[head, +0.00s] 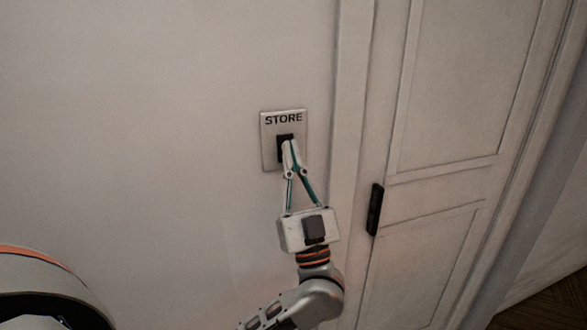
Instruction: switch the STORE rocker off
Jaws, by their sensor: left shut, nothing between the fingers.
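The STORE switch plate (269,150) is a pale metal rectangle on the wall, left of the door frame, with STORE lettered at its top. A dark rocker (281,142) sits in the middle of the plate. My left gripper (289,147) comes up from below, shut and empty, with its fingertips in front of the rocker. The fingertips hide the rocker's lower right part. I cannot tell whether they touch it, or which way the rocker is tilted. My right gripper is not in view.
A pale panelled door (455,120) stands to the right, with a black handle (375,209) right of my gripper. Its frame (352,100) runs close beside the plate. The wall (130,120) to the left is bare. Wooden floor (545,290) shows at lower right.

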